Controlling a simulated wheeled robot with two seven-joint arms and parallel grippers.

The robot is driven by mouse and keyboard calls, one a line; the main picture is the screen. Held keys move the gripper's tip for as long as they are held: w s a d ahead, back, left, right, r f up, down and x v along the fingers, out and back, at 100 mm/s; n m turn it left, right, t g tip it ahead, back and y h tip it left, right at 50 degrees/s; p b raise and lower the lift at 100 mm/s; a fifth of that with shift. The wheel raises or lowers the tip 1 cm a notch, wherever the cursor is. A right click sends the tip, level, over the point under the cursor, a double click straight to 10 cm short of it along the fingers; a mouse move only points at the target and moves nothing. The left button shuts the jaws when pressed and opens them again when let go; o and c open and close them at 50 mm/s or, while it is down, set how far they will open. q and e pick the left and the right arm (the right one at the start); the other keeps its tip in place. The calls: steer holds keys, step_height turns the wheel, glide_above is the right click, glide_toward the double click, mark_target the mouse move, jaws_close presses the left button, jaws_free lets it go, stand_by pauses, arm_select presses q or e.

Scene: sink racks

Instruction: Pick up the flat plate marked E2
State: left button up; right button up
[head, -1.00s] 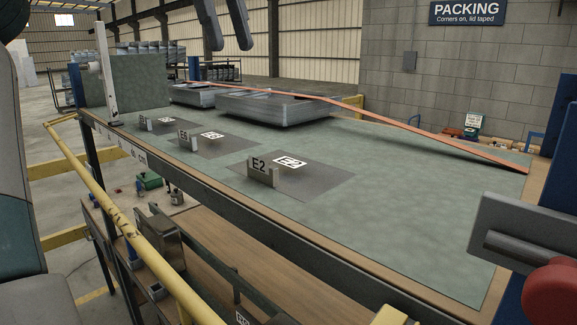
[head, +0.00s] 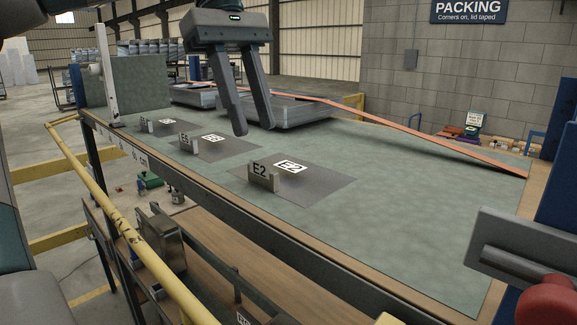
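The plate marked E2 (head: 325,188) is a thin dark grey sheet lying flat on the green bench top. It has a white E2 label (head: 290,166) on its surface, and a small upright grey E2 tag block (head: 263,177) stands at its left front edge. My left gripper (head: 254,130) hangs fingers down above the bench, behind and above the plate in the picture. Its two fingers are apart with nothing between them. It does not touch the plate. My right gripper is not in view.
Two similar labelled plates, the nearer one (head: 226,146) with its tag, lie further left. Metal trays (head: 300,112) stand behind the gripper. An orange strip (head: 430,135) runs along the back edge. A grey bracket with a red knob (head: 548,302) is at front right. The right bench top is clear.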

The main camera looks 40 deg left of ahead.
mark_target(262, 158)
arm_select(q)
steer(key=shift+d+f, duration=0.1)
steer(key=shift+f, duration=0.1)
stand_by(0.3)
steer(key=shift+s+d+f+p, duration=0.2)
steer(key=shift+f+p, duration=0.2)
steer(key=shift+p, duration=0.15)
steer(key=p+x, duration=0.2)
steer(key=x, duration=0.1)
steer(key=shift+s+f, duration=0.1)
steer(key=shift+f, duration=0.15)
steer(key=shift+d+f, duration=0.1)
steer(key=shift+f, duration=0.2)
jaws_close()
stand_by(1.0)
